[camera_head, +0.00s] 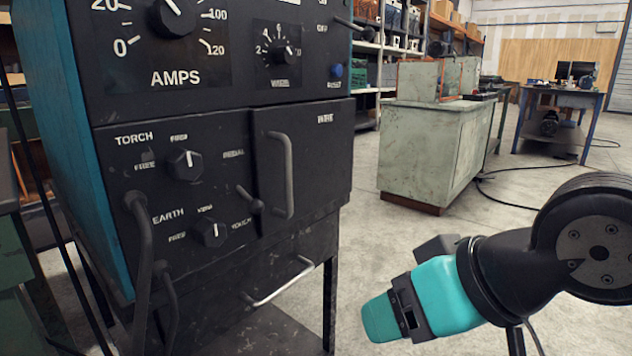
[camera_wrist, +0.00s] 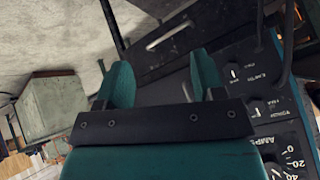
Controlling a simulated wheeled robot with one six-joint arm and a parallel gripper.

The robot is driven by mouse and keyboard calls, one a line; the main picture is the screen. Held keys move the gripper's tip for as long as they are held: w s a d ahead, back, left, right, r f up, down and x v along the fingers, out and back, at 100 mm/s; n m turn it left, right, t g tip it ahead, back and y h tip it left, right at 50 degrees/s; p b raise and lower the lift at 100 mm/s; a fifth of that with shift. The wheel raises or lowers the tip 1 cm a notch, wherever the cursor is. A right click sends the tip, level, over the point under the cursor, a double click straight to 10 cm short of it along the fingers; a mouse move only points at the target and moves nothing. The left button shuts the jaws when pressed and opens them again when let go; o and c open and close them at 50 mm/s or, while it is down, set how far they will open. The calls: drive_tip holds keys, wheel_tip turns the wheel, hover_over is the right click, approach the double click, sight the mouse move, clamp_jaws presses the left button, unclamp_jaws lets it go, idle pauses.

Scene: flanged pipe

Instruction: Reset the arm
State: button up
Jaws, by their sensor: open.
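My gripper (camera_head: 382,318) is teal and black and sits at the lower right in the head view, to the right of the black welding machine (camera_head: 255,232). It points left and slightly down, apart from the machine's front. In the wrist view, the two teal fingers of my gripper (camera_wrist: 163,76) stand apart with nothing between them. The machine (camera_wrist: 232,75) appears tilted there, behind and to the right of the fingers. Its knobs, switches and handles face the gripper side.
A lower drawer handle (camera_head: 280,282) and an upright door handle (camera_head: 281,175) stick out from the machine. Cables hang at its left. A pale green workbench (camera_head: 425,150) and a blue-legged table (camera_head: 560,97) stand behind. Open concrete floor (camera_head: 365,235) lies between.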

drive_tip(key=s+d+f+n+g+h, duration=0.2)
drive_tip(key=s+d+g, duration=0.3)
drive_tip(key=s+d, duration=0.1)
wheel_tip(320, 180, up, 38)
drive_tip(key=p, duration=3.8)
drive_tip(key=shift+r+p, duration=0.2)
drive_tip(key=shift+p, duration=0.1)
